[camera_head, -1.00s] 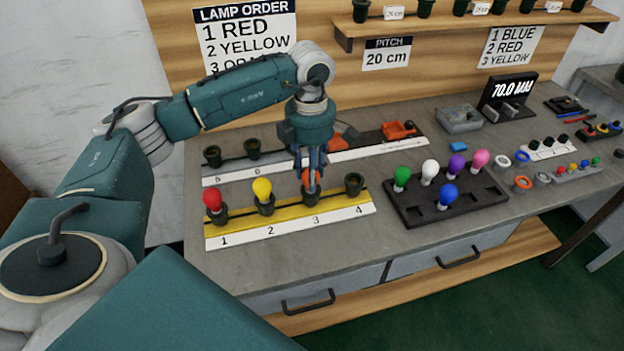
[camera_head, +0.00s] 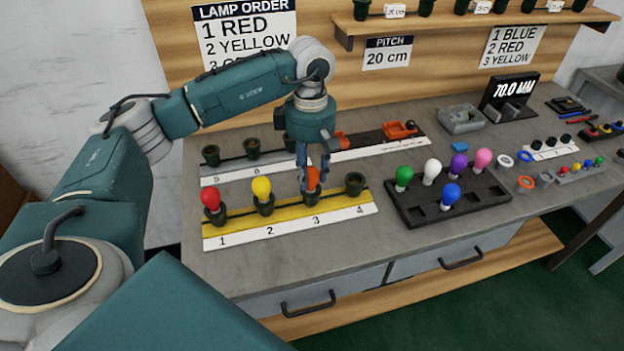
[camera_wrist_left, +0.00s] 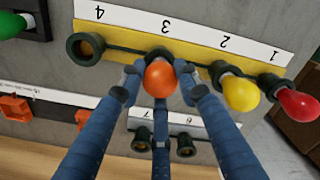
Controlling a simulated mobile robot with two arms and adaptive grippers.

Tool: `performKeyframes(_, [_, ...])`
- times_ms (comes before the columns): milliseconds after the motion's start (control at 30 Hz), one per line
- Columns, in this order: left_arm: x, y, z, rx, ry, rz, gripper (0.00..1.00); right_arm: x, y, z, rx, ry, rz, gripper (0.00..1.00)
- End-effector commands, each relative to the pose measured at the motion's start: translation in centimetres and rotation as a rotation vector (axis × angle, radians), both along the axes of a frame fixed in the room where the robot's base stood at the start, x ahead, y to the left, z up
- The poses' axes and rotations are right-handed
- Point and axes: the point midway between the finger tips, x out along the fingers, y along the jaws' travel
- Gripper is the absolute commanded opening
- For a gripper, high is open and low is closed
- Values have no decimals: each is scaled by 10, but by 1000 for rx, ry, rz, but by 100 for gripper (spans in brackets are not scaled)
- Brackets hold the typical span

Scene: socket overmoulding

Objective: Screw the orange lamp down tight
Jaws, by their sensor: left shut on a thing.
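The orange lamp (camera_head: 312,178) stands upright in the socket (camera_head: 311,196) at position 3 of the yellow strip (camera_head: 335,208). My left gripper (camera_head: 313,183) comes down from above with its fingers shut around the orange lamp. In the left wrist view the orange lamp (camera_wrist_left: 159,77) sits between the fingers, over its socket. The lamp's base and thread are hidden, so I cannot tell how deep it sits. My right gripper is not in view.
A red lamp (camera_head: 210,198) and a yellow lamp (camera_head: 262,188) stand in sockets 1 and 2, close to the left gripper. Socket 4 (camera_head: 355,183) is empty. A dark tray (camera_head: 415,208) with several lamps lies to the right. The front of the bench is clear.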

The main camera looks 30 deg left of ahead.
Motion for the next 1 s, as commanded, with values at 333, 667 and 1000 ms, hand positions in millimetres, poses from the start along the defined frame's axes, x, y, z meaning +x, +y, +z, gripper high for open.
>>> performKeyframes(333, [0, 0, -2, 1, -1, -144, 13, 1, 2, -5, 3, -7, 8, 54])
performKeyframes(667, [0, 0, -2, 1, -1, -142, 54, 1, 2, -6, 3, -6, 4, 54])
performKeyframes(1000, [0, 0, -2, 0, -1, -130, 54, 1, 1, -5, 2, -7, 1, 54])
